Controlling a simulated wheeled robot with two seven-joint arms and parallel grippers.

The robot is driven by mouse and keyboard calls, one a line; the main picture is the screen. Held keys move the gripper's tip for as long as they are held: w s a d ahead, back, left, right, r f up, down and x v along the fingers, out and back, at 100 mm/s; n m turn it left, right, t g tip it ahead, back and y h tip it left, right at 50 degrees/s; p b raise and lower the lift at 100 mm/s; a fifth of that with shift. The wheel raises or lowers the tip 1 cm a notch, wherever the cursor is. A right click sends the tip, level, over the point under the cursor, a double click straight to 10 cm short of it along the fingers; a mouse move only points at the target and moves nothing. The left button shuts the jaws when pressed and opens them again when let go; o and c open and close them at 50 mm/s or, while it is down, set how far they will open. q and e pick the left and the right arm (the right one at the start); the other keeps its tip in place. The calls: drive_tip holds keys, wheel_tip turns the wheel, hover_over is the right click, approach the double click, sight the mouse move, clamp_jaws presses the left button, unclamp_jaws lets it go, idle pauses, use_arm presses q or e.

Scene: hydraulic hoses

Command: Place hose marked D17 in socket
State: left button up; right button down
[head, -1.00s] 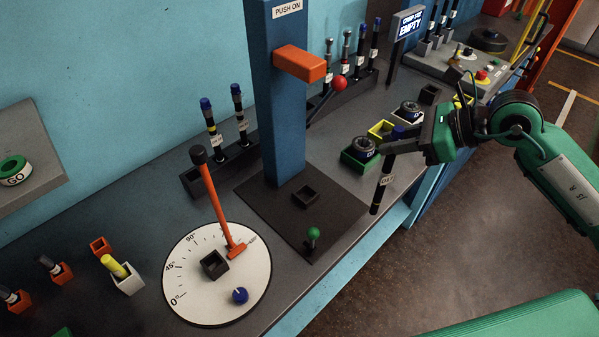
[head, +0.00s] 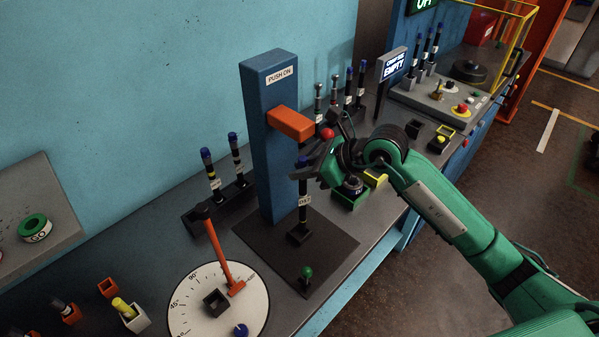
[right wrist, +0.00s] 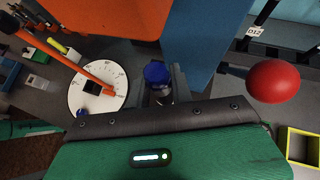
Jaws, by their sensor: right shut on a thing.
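The hose marked D17 (head: 304,202) is a dark upright hose with a white label and a blue top. My right gripper (head: 301,172) is shut on it near its upper end. Its blue top also shows in the right wrist view (right wrist: 155,74), just beyond my gripper. The hose's lower end meets the small square black socket (head: 299,238) on the dark base plate (head: 335,250) of the blue press column (head: 270,130). I cannot tell how deep it sits. My left gripper is not in view.
An orange press arm (head: 291,124) juts from the column just above the hose, with a red ball (head: 327,133) beside my gripper. A green-knobbed lever (head: 307,272) stands at the plate's front. An angle dial (head: 195,300) with an orange lever lies to the left.

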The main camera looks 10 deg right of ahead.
drive_tip(key=shift+w+a+p, duration=0.25)
drive_tip(key=shift+a+p, duration=0.1)
drive_tip(key=shift+f+p, duration=0.65)
drive_tip(key=shift+f, duration=1.25)
drive_tip(key=c, duration=1.2)
unclamp_jaws()
drive_tip(key=shift+r, duration=0.1)
drive_tip(key=shift+c, duration=0.2)
drive_tip(key=b+v, duration=0.4)
drive_tip(key=v, duration=0.8)
